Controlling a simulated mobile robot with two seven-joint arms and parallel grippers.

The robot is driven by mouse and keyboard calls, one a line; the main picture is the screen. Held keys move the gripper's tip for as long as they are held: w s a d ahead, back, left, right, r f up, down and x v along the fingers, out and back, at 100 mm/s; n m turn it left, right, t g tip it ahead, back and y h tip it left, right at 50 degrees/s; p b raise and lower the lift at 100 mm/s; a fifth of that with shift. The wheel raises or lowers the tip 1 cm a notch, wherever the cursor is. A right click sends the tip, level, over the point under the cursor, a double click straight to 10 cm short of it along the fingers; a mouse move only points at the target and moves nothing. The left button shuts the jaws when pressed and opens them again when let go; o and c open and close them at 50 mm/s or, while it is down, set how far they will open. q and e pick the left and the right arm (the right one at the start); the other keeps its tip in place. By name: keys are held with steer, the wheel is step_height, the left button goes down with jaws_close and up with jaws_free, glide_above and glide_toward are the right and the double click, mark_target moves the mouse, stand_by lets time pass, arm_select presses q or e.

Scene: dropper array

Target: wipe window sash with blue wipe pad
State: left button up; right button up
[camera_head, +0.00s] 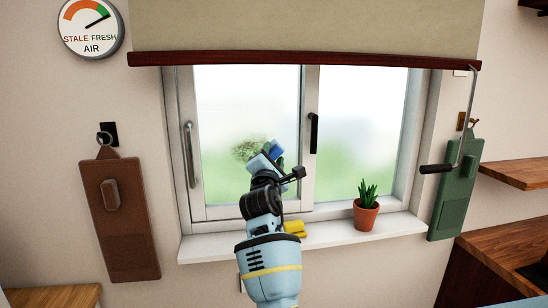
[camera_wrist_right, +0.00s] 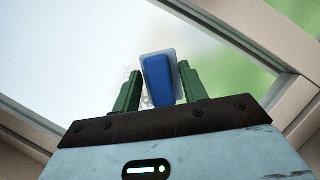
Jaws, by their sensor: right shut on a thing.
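The blue wipe pad (camera_wrist_right: 158,80) sits between the green fingers of my right gripper (camera_wrist_right: 160,70), which is shut on it. In the head view the blue pad (camera_head: 277,149) shows at the tip of my right arm, in front of the left window sash (camera_head: 197,150). A dark, speckled dirt patch (camera_head: 246,150) lies on that sash's glass, just left of the pad. My arm hides part of the lower sash. I cannot tell whether the pad touches the glass. My left gripper is not in view.
A potted plant (camera_head: 366,210) and a yellow object (camera_head: 294,229) stand on the white sill (camera_head: 330,232). A blind (camera_head: 300,30) covers the window's top. A crank handle (camera_head: 436,169) hangs at the right. Brown (camera_head: 128,235) and green (camera_head: 452,210) boards hang either side.

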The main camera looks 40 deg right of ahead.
steer(key=shift+r, duration=0.9)
steer(key=shift+c, duration=0.2)
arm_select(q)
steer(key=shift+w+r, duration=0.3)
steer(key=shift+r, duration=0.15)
arm_select(e)
steer(key=shift+a, duration=0.1)
steer(key=shift+w+a+f, duration=0.15)
steer(key=shift+w+a, duration=0.2)
steer(key=shift+a, duration=0.1)
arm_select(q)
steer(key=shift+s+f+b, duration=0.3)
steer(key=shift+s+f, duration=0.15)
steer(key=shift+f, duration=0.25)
arm_select(e)
steer(key=shift+w+a+f, duration=0.1)
steer(key=shift+w+a, duration=0.25)
steer(key=shift+a, duration=0.25)
steer(key=shift+w+a, duration=0.35)
steer(key=shift+a, duration=0.2)
